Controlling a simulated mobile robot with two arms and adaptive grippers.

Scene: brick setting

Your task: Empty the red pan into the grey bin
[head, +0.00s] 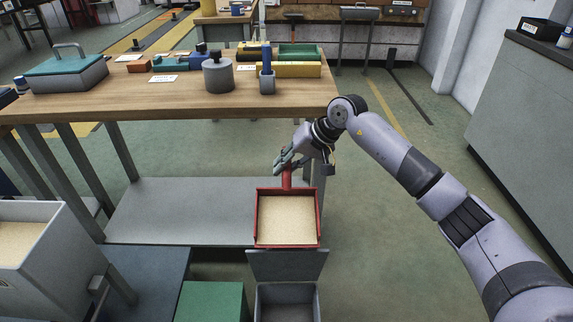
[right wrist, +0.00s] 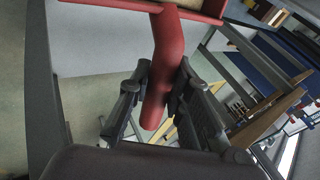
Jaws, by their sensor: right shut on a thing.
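The red pan (head: 257,215) is a square tray with a red rim, and pale granular material (head: 287,220) covers its floor. It looks roughly level in the head view. My right gripper (head: 287,168) is shut on the pan's red handle, at the pan's far side. In the right wrist view the two fingers (right wrist: 160,92) close around the red handle (right wrist: 170,45). The grey bin (head: 287,300) is below and in front of the pan, with its grey lid (head: 287,264) raised at the back. The bin's inside is only partly in view. My left gripper is not in view.
A wooden workbench (head: 160,98) with blocks, a toolbox (head: 66,70) and a grey weight-like cylinder (head: 218,76) stands behind. Its grey lower shelf (head: 180,210) is left of the pan. A container of pale grains (head: 25,235) is at left, a green box (head: 212,302) beside the bin. Floor at right is clear.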

